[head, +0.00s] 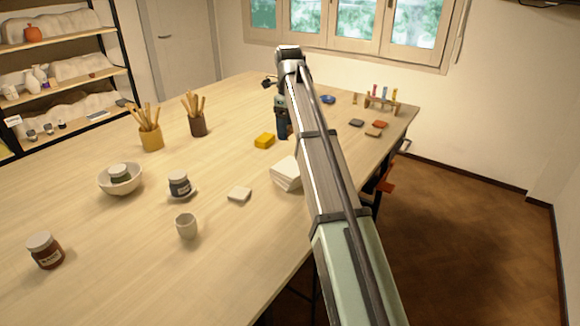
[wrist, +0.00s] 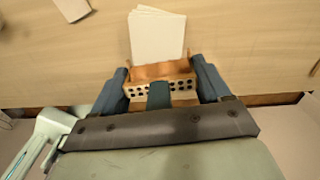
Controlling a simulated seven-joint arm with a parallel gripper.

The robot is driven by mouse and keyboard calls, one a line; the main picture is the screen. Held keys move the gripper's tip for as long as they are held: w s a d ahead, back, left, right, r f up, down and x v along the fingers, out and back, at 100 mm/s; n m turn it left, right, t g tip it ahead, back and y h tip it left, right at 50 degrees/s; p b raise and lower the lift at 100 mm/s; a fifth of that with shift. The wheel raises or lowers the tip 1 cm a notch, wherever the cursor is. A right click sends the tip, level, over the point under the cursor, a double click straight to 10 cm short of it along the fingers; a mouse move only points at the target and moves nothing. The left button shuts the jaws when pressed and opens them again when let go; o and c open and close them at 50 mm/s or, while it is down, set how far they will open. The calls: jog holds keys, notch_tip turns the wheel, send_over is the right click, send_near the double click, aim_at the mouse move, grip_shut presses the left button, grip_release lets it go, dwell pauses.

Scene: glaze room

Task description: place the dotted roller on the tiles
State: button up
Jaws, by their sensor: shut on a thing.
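My gripper (wrist: 161,80) is shut on the dotted roller (wrist: 184,87), a pale piece with rows of dark dots and orange-brown parts, held between its two dark blue fingers. A dark blue part covers the roller's middle. The tiles (wrist: 157,36) are a white stack just beyond the roller in the wrist view; I cannot tell the height of the roller above the table there. In the head view the tiles (head: 286,172) stand near the table's right edge, partly behind my arm. My gripper (head: 283,125) shows beyond them, partly covered by the arm; the roller is not clear there.
A single white block (head: 239,194), a cup (head: 186,226) and a jar on a saucer (head: 180,186) stand left of the tiles. A yellow sponge (head: 264,140) lies behind. Brush pots (head: 150,138) and a tube rack (head: 381,102) stand further off. The table's right edge is close.

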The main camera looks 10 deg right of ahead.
aim_at(290, 166)
jog(key=shift+s+f+m, duration=0.2)
jog(key=shift+s+m, duration=0.1)
jog(key=shift+s, duration=0.4)
jog(key=shift+f+m, duration=0.15)
jog(key=shift+m, duration=0.15)
jog(key=shift+w+f, duration=0.1)
jog(key=shift+f, duration=4.7)
jog(key=shift+f, duration=0.35)
